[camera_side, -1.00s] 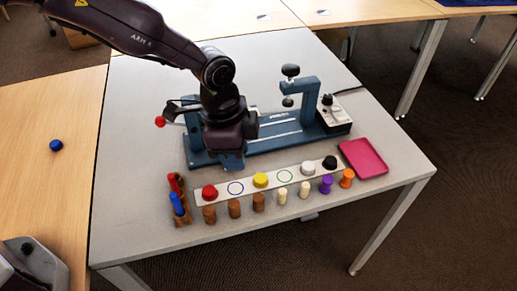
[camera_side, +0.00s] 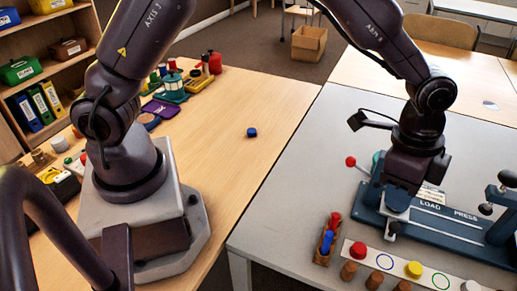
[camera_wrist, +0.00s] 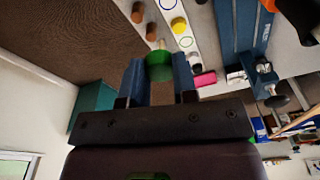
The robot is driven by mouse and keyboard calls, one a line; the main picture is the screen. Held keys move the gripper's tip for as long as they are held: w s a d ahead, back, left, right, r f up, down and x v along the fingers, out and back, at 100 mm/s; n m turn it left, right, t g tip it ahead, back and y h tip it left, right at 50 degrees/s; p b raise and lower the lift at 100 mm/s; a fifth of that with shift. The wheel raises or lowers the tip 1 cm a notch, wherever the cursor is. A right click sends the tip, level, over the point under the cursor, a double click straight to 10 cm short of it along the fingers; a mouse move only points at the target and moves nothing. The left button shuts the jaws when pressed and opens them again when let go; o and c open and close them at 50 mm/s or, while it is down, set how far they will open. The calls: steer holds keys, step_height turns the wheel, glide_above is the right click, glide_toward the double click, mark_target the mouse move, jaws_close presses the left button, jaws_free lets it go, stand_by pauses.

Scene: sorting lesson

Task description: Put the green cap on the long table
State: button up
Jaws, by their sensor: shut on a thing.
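The green cap (camera_wrist: 158,67) sits between the two blue fingers of my gripper (camera_wrist: 159,80) in the wrist view, and the fingers are shut on it. In the side view my gripper (camera_side: 393,228) hangs over the grey table, in front of the left part of the blue press; I cannot make out the cap there. The long wooden table (camera_side: 262,100) lies left of the grey table and bears a blue cap (camera_side: 252,132).
A white strip (camera_side: 398,266) holds a red cap (camera_side: 357,249), a yellow cap (camera_side: 414,269) and empty rings. Wooden pegs stand before it. The blue press (camera_side: 445,228) and a marker rack (camera_side: 327,243) are close by. Bare wood surrounds the blue cap.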

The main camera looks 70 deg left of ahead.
steer(key=a+n+y, duration=0.1)
steer(key=a+n, duration=1.1)
steer(key=a, duration=1.7)
steer(key=s+a+n+y, duration=0.1)
steer(key=s+a+n, duration=0.5)
steer(key=a, duration=0.4)
steer(key=s+a+n, duration=0.5)
steer(key=s+a, duration=0.3)
steer(key=a, duration=0.2)
steer(key=f, duration=0.5)
steer(key=shift+s, duration=0.35)
